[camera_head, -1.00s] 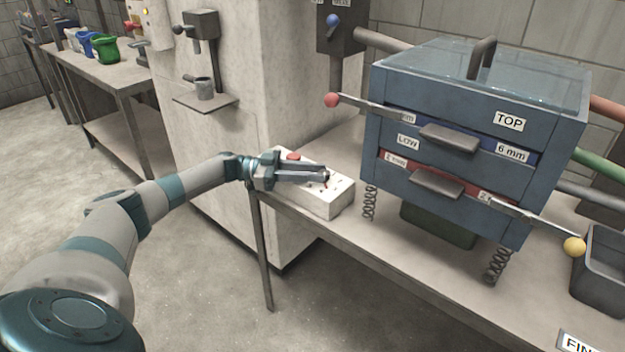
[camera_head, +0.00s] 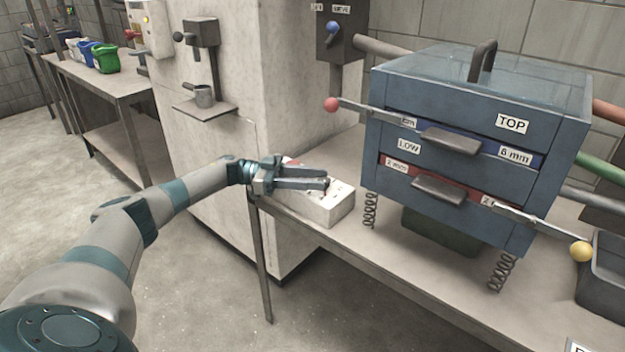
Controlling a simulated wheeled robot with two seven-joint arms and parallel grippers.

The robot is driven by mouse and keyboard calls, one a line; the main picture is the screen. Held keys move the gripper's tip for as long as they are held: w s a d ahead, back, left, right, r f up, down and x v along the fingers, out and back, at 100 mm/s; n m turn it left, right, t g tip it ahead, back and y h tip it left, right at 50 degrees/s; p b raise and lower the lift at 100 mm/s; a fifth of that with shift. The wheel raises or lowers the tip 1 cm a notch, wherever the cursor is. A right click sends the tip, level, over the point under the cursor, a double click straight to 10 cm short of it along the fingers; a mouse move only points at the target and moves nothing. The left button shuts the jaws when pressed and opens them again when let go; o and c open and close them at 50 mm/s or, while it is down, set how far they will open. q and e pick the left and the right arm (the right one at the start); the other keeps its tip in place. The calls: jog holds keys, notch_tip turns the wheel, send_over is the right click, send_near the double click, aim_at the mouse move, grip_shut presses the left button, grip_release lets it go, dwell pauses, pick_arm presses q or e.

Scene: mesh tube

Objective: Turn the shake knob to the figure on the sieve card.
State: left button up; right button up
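A white control box (camera_head: 335,207) sits on the near left part of the bench. A red part (camera_head: 291,161) on its top shows beyond my gripper. My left gripper (camera_head: 326,184) lies low over the box top, fingers pointing right. Its two fingers come close at the tips, and I cannot tell whether they grip anything. The shake knob is not clearly visible; the fingers cover much of the box top. No sieve card with a readable figure can be made out. My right gripper is out of view.
Right of the box stands a blue sieve unit (camera_head: 470,95) on springs, labelled TOP, LOW and 6 mm. Levers with a red ball (camera_head: 331,105) and a yellow ball (camera_head: 581,251) stick out from it. A dark bin (camera_head: 606,275) stands at the right. A pillar rises behind the box.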

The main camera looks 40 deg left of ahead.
pick_arm(q)
jog(key=shift+o, duration=0.2)
jog(key=shift+a, duration=0.1)
jog(key=shift+s+a+f, duration=0.1)
jog(key=shift+s+a, duration=0.2)
jog(key=shift+a, duration=0.25)
jog(key=b+v, duration=0.4)
jog(key=v, duration=1.2)
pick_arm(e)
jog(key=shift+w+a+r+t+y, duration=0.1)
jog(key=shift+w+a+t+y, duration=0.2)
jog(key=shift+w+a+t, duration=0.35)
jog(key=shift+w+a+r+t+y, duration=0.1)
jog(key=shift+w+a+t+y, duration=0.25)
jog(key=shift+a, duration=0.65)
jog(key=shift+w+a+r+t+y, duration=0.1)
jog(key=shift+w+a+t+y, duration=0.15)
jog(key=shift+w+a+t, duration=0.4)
pick_arm(q)
jog(key=shift+d, duration=0.15)
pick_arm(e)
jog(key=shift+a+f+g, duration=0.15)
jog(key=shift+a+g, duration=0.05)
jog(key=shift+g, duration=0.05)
